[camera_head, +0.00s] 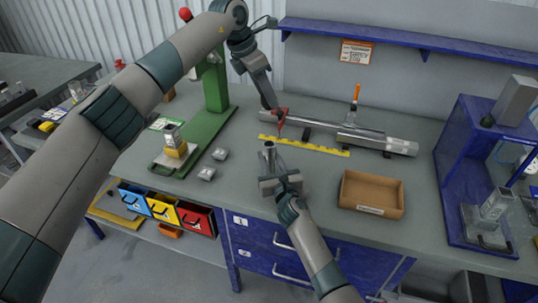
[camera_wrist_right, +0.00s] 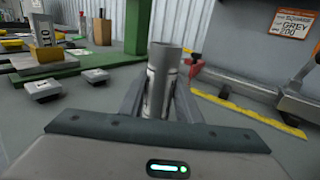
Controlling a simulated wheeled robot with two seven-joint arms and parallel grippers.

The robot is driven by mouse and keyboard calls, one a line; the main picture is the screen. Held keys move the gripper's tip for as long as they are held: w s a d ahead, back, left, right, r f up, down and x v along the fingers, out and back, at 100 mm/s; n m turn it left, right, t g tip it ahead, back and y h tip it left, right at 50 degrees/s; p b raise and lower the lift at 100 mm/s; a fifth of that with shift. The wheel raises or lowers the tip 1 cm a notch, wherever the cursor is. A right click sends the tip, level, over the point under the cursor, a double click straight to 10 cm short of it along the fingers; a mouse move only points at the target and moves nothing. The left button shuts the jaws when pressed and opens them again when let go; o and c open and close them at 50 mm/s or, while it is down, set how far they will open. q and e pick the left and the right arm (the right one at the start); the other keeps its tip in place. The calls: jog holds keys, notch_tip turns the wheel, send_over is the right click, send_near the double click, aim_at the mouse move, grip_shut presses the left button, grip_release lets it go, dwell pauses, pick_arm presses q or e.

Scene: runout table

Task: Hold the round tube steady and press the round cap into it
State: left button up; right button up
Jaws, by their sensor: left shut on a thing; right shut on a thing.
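The round tube (camera_wrist_right: 163,82) is a grey cylinder with an open top. It stands upright between the fingers of my right gripper (camera_wrist_right: 158,108) in the right wrist view. In the head view the tube (camera_head: 268,155) shows just above my right gripper (camera_head: 273,180), which is shut on it. My left gripper (camera_head: 271,106) points down, higher in the head picture than the tube and apart from it. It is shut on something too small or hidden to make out. I cannot identify the round cap in either view.
A long silver cylinder device (camera_head: 362,137) with a red part (camera_head: 281,122) lies behind a yellow strip (camera_head: 305,146). A cardboard tray (camera_head: 371,208) stands right of my right gripper. A green press (camera_head: 216,95) and small grey blocks (camera_head: 220,154) are at left. A blue frame (camera_head: 448,170) stands at right.

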pick_arm(q)
notch_tip(320, 180, down, 6)
jog(key=n+t, duration=0.1)
jog(key=n, duration=0.2)
jog(key=shift+f+y, duration=0.15)
jog(key=shift+y, duration=0.15)
jog(key=shift+s+d, duration=0.1)
send_near(269, 146)
jog(key=shift+d+f, duration=0.2)
jog(key=shift+d, duration=0.35)
jog(key=shift+d+f, duration=0.2)
jog(key=shift+d, duration=0.4)
jog(key=shift+f, duration=0.75)
dwell(2.1)
jog(key=shift+r, duration=0.45)
jog(key=shift+f, duration=0.65)
dwell(1.6)
